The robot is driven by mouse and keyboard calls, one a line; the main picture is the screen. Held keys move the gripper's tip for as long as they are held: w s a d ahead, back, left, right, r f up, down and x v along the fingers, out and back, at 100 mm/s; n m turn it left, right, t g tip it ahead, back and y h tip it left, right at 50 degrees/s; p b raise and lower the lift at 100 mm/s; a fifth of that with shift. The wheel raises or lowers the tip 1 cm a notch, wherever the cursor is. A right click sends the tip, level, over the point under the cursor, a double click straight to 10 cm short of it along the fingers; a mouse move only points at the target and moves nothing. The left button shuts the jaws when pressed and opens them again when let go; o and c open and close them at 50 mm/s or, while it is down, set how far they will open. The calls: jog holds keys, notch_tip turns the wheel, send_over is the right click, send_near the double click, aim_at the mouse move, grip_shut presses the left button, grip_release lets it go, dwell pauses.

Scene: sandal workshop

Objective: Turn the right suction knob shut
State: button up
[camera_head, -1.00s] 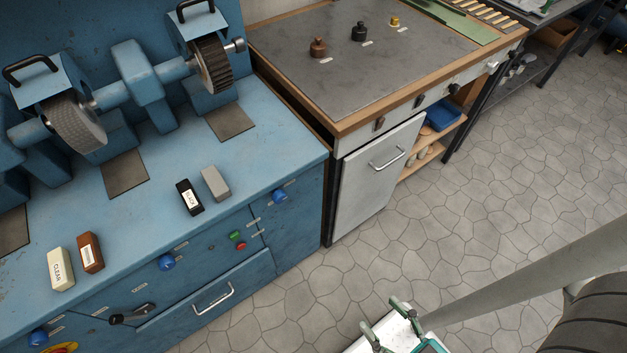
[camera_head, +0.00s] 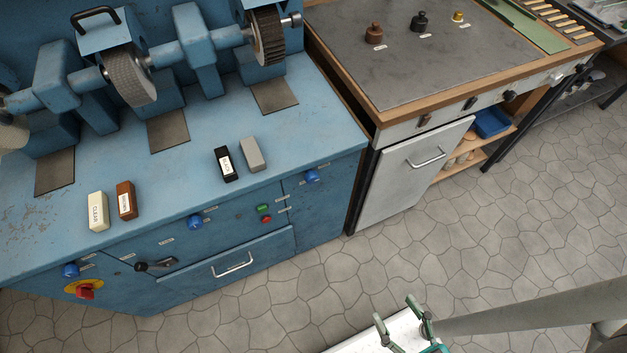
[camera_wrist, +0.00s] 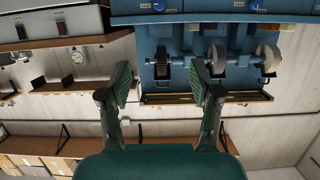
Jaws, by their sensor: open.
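The right suction knob (camera_head: 312,176) is the rightmost blue knob on the front panel of the blue grinding machine. Two more blue knobs, a middle one (camera_head: 195,222) and a left one (camera_head: 70,269), sit further left. The labels beside them are too small to read. My gripper (camera_head: 395,312) is open and empty, out over the floor to the lower right of the right knob and well apart from it. In the wrist view the scene is upside down; my open gripper (camera_wrist: 162,85) has a blue knob (camera_wrist: 158,5), seemingly the right one, beyond it at the top edge.
A green and red button pair (camera_head: 264,213), a black lever (camera_head: 155,266), a drawer handle (camera_head: 233,265) and a red-yellow switch (camera_head: 84,290) are on the same front. Wax blocks lie on top. A workbench with a white door (camera_head: 413,175) stands right. Tiled floor (camera_head: 330,285) in front is clear.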

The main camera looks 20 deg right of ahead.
jog(key=w+f+n+t, duration=0.1)
jog(key=w+f+t, duration=0.1)
jog(key=w+f, duration=0.7)
jog(key=n+t, duration=0.1)
send_near(314, 181)
jog(key=shift+y, duration=0.3)
jog(key=shift+w, duration=4.4)
jog(key=shift+c, duration=0.2)
jog(key=c, duration=1.1)
